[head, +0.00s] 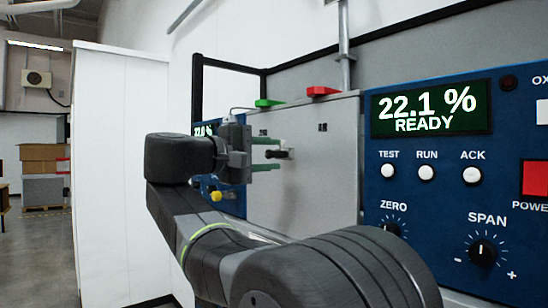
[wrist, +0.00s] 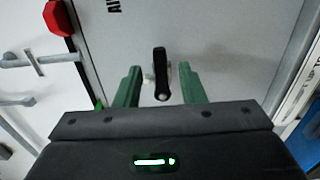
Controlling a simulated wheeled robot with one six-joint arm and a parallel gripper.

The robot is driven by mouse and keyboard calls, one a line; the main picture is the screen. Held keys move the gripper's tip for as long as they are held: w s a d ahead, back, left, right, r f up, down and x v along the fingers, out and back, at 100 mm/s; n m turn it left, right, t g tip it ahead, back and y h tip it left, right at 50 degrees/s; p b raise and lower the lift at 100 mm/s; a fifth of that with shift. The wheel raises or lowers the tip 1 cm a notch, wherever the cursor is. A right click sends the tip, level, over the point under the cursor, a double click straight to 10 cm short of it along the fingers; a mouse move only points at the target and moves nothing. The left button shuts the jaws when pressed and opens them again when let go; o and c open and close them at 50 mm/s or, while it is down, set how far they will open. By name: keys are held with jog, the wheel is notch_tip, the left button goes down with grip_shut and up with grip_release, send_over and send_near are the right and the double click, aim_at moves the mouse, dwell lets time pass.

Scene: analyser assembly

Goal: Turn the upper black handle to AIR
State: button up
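The black handle (head: 280,154) sits on the grey panel (head: 315,185) and lies roughly level in the head view. In the wrist view the handle (wrist: 160,70) runs up and down the picture, with a bit of bare metal at its left side. My gripper (head: 266,154) is open, one green finger above the handle and one below it. In the wrist view the fingers of my gripper (wrist: 160,84) stand on either side of the handle with a gap on both sides. A partly cut-off label (wrist: 113,6) starting "AI" is at the top. The panel labels are too small to read in the head view.
To the right is a blue control face with a display (head: 430,107) reading 22.1 % READY, buttons and knobs. A white wall (head: 115,180) is at the left.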

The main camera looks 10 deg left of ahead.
jog(key=b+v, duration=0.2)
jog(key=v, duration=1)
